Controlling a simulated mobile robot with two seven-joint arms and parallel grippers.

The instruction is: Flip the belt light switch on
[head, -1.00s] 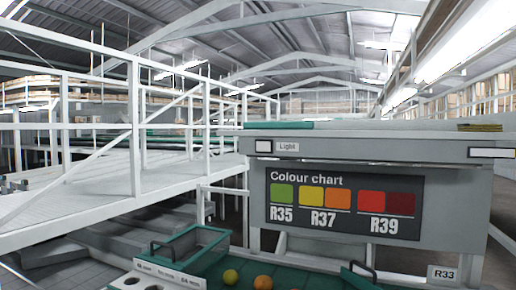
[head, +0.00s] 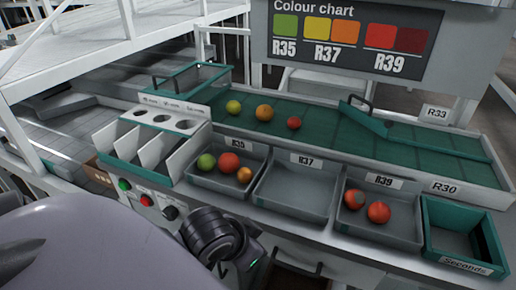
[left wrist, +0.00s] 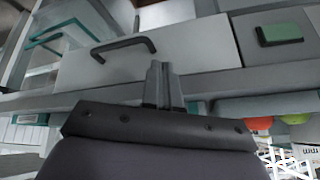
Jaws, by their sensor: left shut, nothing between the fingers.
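The "Light" label and the small white switch beside it are out of the present head view. A dark-framed block with a green face (left wrist: 281,32) shows at the upper right of the left wrist view; I cannot tell what it is. My left gripper (left wrist: 162,72) is shut and empty, its fingers in front of a pale drawer-like panel (left wrist: 190,55) with a dark handle. In the head view my left arm comes in from the lower left, in front of the bench; its fingertips cannot be made out there. My right gripper is not in view.
A front panel carries a green button (head: 125,184), a red button (head: 147,200) and a black knob (head: 170,212). Grey trays R35 (head: 200,184), R37 (head: 292,197) and R39 (head: 398,228) stand before the green belt (head: 345,133). R37 is empty. A green Seconds crate (head: 434,240) stands right.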

